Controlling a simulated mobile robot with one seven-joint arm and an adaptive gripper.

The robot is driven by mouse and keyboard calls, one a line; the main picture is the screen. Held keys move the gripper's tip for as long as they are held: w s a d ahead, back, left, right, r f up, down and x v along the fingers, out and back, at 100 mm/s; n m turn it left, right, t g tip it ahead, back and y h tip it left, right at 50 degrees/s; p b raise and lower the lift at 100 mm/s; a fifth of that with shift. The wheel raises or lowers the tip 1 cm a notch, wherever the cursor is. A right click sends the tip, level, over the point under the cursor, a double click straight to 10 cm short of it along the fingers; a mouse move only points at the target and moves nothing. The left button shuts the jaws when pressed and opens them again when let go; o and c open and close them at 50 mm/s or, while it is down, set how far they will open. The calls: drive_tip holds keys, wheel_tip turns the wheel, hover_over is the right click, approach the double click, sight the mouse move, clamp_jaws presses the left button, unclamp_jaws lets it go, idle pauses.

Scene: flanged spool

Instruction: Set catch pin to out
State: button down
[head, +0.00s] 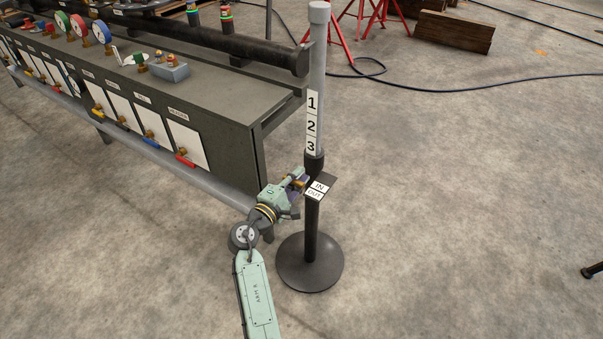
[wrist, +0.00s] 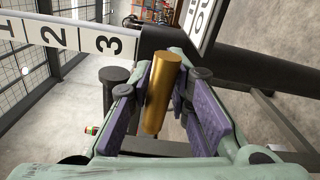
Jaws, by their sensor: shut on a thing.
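The catch pin (wrist: 163,92) is a brass cylinder. In the wrist view it stands between the purple pads of my gripper (wrist: 165,98), which is shut on it. In the head view my gripper (head: 298,184) is at the dark collar of the post (head: 312,218), just left of the IN/OUT plate (head: 318,187); the pin is mostly hidden there. The plate has IN above OUT, and part of it shows at the top of the wrist view (wrist: 200,20). I cannot tell the pin's position from the label.
A grey tube (head: 318,60) with a 1-2-3 label (head: 312,122) rises from the post on its round base (head: 309,262). A dark bench (head: 225,110) with gauges and valves stands left. Floor to the right is clear near the post; a black cable (head: 470,90) lies farther back.

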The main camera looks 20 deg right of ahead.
drive_tip(key=shift+a, duration=0.2)
drive_tip(key=c, duration=1.7)
unclamp_jaws()
drive_tip(key=shift+s+a+r, duration=0.1)
drive_tip(key=shift+r, duration=0.05)
drive_tip(key=v, duration=1.2)
